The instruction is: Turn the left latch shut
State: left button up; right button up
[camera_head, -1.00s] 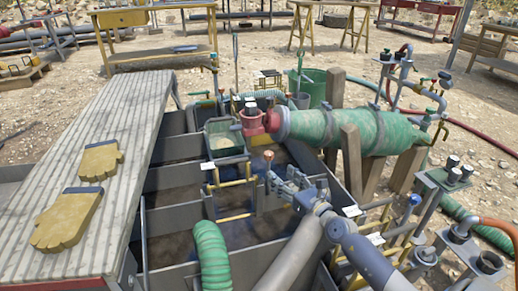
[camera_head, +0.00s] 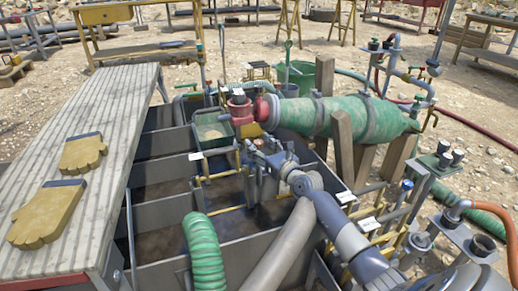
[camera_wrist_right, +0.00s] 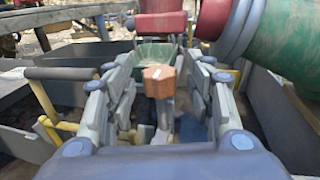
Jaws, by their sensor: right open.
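An upright lever with an orange-brown faceted knob (camera_wrist_right: 158,82) stands between the fingers of my right gripper (camera_wrist_right: 160,70) in the right wrist view. The knob (camera_head: 258,142) also shows small in the head view, at the middle of the tank, just beyond the fingers of my right gripper (camera_head: 263,154). The right gripper is open, with a finger on each side of the lever and visible gaps. I take this lever to be the latch; the frames do not label it left or right. The lever's lower part is partly hidden by the gripper. My left gripper is not in view.
A red fitting (camera_head: 241,108) and a large green cylinder (camera_head: 340,117) lie close beyond the gripper. Yellow rails (camera_head: 218,176) and grey tank walls (camera_head: 160,207) surround it. A green hose (camera_head: 204,250) rises at front. Gloves (camera_head: 47,213) lie on the left boards.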

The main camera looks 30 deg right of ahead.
jog(key=shift+w, duration=0.3)
jog(key=c, duration=1.1)
jog(key=shift+r, duration=0.1)
